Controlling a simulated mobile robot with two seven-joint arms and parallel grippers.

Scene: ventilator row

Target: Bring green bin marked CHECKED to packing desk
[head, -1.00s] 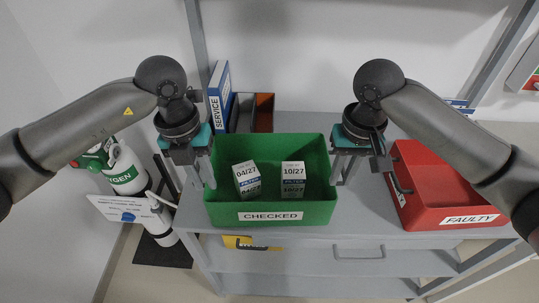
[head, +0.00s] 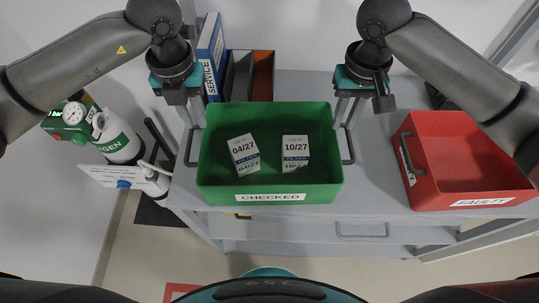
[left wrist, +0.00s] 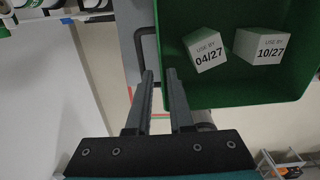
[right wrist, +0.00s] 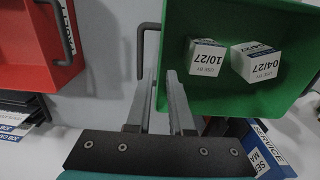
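The green bin marked CHECKED (head: 270,197) stands upright on a grey cart top, with two white filter boxes, 04/27 (head: 244,154) and 10/27 (head: 296,154), inside. It has a dark handle on its left side (head: 190,148) and another on its right (head: 348,146). My left gripper (head: 194,120) is open and empty, pointing down by the left handle. My right gripper (head: 347,120) is open and empty by the right handle. The wrist views show both finger pairs apart, close to the handles; I cannot tell whether they touch them. The packing desk is not identifiable.
A red FAULTY bin (head: 463,160) stands right of the green bin on the same top. A blue SERVICE binder (head: 211,55) and upright holders (head: 250,75) stand behind. An oxygen cylinder (head: 118,143) and a white sign (head: 118,177) are at left.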

